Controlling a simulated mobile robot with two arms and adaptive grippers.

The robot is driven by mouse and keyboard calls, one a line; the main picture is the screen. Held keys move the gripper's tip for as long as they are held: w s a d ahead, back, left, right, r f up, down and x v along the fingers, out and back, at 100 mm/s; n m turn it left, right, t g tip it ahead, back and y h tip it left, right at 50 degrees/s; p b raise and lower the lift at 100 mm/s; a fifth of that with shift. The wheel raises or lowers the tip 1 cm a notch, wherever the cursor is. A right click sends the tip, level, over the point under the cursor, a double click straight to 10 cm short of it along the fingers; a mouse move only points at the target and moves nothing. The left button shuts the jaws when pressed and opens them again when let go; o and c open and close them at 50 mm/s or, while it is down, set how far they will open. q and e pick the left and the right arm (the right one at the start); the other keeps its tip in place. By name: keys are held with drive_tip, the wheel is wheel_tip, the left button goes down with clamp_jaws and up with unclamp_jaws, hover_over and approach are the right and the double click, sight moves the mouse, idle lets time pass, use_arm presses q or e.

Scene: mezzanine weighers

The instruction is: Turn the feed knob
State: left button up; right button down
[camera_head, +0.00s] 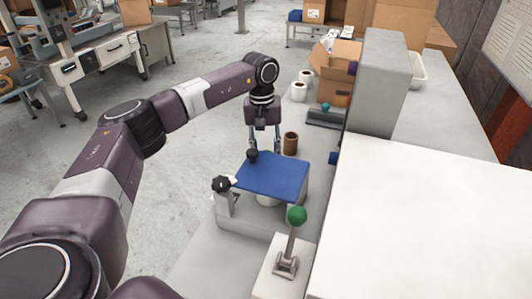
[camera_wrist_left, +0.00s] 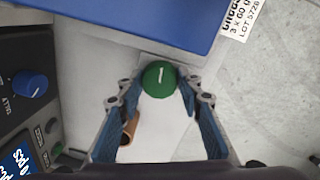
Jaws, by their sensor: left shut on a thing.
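A round green knob (camera_wrist_left: 158,79) with a short white line on its top sits low beside the blue plate (camera_wrist_left: 130,12). My left gripper (camera_wrist_left: 160,88) is shut on this knob, a finger on each side of it. In the head view my left gripper (camera_head: 264,148) points down just behind the blue plate (camera_head: 272,176), and the green knob between its fingers is hidden there. The knob's lettering, if any, cannot be read. My right gripper is not in view.
A brown cardboard tube (camera_head: 290,143) stands close beside the left gripper. A lever with a green ball (camera_head: 297,215) stands in front of the plate. Black knobs (camera_head: 221,184) sit by the plate's left side. A blue dial (camera_wrist_left: 30,86) is on the dark panel. A large white surface fills the right.

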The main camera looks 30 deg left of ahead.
use_arm(q)
drive_tip(key=shift+r, duration=0.1)
idle(0.3)
drive_tip(key=o, duration=1.2)
drive_tip(key=shift+c, duration=0.2)
wheel_tip(320, 180, up, 12)
drive_tip(key=shift+s+a, duration=0.15)
drive_tip(key=shift+a, duration=0.15)
